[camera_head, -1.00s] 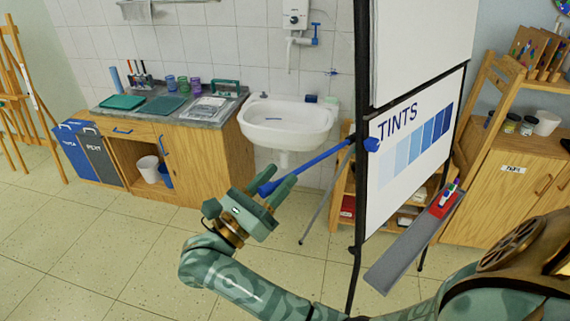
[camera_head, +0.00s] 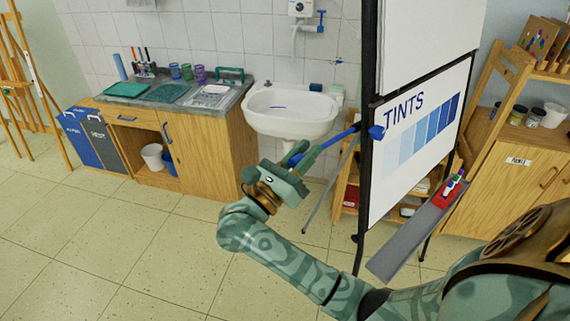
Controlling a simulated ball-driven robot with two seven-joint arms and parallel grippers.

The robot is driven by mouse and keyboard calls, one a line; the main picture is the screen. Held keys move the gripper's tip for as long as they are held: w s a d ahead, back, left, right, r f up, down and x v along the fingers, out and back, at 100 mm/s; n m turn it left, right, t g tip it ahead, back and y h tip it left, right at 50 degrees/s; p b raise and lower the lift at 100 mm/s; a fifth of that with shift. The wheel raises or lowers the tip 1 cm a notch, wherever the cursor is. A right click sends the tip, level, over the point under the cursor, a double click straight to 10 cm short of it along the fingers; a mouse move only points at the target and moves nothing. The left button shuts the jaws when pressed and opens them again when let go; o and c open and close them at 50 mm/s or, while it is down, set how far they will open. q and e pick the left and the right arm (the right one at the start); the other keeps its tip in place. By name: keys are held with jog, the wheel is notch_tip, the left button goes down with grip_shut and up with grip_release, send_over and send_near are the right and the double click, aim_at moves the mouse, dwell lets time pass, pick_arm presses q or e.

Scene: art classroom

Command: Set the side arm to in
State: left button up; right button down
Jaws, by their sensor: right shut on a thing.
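The side arm (camera_head: 338,137) is a thin blue rod. It sticks out to the left from a blue knob (camera_head: 377,132) on the black frame of a flip chart (camera_head: 425,125), whose sheet reads TINTS. My right gripper (camera_head: 303,158) is shut on the rod's outer end, in front of the sink. Its fingers and body hide part of that end. The rod slants down from the chart to the gripper. My left gripper is not in view.
A grey chart tray (camera_head: 410,240) with a red holder of markers (camera_head: 450,192) juts out below the sheet. The white sink (camera_head: 290,112) and wooden counter (camera_head: 210,150) stand behind. A wooden shelf unit (camera_head: 510,190) is at right. The floor at left is clear.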

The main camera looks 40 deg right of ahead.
jog(key=d, duration=0.7)
jog(key=w+d+b, duration=0.1)
jog(key=d, duration=0.2)
jog(key=shift+d, duration=0.3)
jog(key=c, duration=1.3)
grip_release()
jog(key=shift+o, duration=0.2)
jog(key=b+v, duration=0.4)
jog(key=v, duration=1.2)
jog(key=shift+a+f, duration=0.15)
